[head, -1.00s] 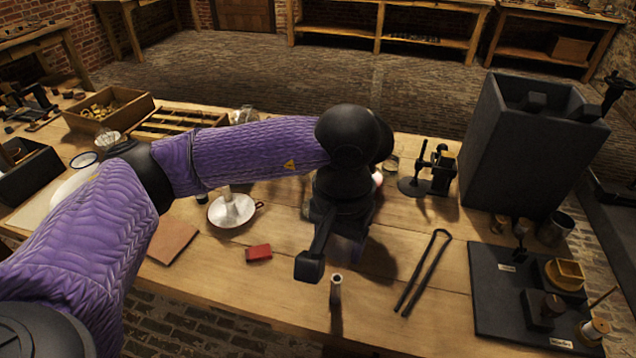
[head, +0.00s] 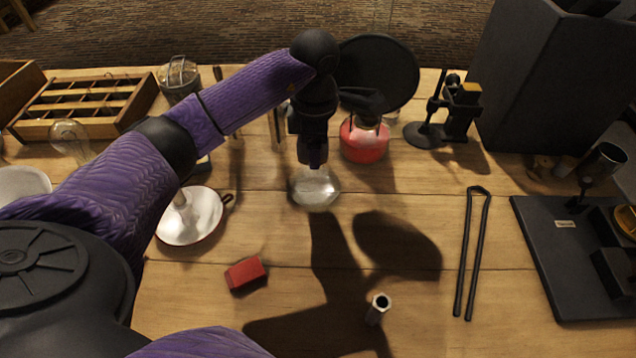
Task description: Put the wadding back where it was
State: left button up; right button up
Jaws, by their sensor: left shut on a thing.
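My left gripper (head: 313,164) points down, shut, at the top of a rounded clear glass vessel (head: 315,190) with a whitish look inside. The fingers hide most of what they hold. I take it to be the wadding, but its outline is not clear. Whether the fingertips are inside the vessel's mouth or just above it I cannot tell. A round flask of red liquid (head: 364,142) stands just to the right. My right gripper is not in view.
A black disc (head: 390,70) stands out behind my gripper. A black stand (head: 455,115) is right of the red flask. Tongs (head: 472,250), a red block (head: 245,272), a small upright tube (head: 377,308) and a white dish (head: 205,215) lie nearby. The front middle is mostly clear.

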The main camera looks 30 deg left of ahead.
aim_at(315, 188)
pick_arm(q)
notch_tip(315, 188, down, 8)
jog(key=shift+f+b, duration=0.25)
jog(key=shift+b, duration=1)
jog(key=shift+f, duration=0.15)
jog(key=o, duration=1)
jog(key=shift+c, duration=0.2)
